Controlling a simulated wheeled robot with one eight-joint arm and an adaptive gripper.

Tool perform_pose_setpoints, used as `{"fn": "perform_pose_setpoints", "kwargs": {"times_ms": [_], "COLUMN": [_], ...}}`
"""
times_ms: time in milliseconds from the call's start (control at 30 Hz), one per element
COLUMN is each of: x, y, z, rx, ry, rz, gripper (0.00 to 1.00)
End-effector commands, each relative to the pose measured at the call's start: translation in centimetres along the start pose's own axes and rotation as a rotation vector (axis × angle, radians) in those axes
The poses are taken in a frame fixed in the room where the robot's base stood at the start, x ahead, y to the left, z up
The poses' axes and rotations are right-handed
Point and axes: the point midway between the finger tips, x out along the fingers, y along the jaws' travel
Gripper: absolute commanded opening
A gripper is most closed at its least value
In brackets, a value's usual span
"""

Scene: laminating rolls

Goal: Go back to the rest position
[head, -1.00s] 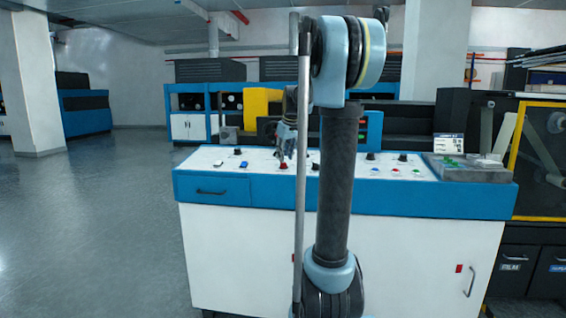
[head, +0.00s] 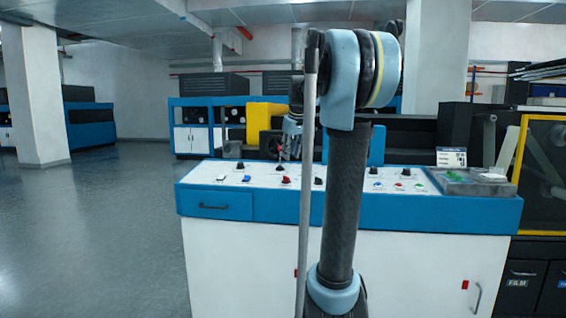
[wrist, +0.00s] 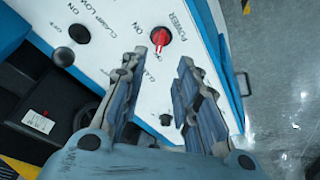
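My gripper (wrist: 163,62) is open and empty in the wrist view, its two grey-blue fingers apart. A red knob (wrist: 160,36) marked POWER shows just beyond the fingertips on the white control panel (wrist: 100,15). I cannot tell how high above the panel the fingers are. In the head view my gripper (head: 284,148) hangs over the left half of the panel, above the red knob (head: 286,180), partly hidden by my own arm. My arm stands raised in front of the cabinet.
The blue and white cabinet (head: 222,262) stands close ahead, with a grey tray (head: 470,184) of small parts at its right end. A yellow-framed machine (head: 522,150) is at the right. Open floor (head: 90,235) lies to the left, beyond it a pillar (head: 35,95).

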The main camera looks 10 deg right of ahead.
Motion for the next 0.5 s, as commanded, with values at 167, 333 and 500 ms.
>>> {"fn": "perform_pose_setpoints", "kwargs": {"times_ms": [167, 333, 500], "x": [0.2, 0.8, 2.0], "y": [-1.8, -5.1, -8.5], "z": [2.8, 8.3, 14.2], "rx": [0.029, 0.089, 0.156], "ry": [-0.015, -0.043, -0.073], "rz": [-0.003, -0.008, -0.009], "gripper": [0.29, 0.29, 0.29]}}
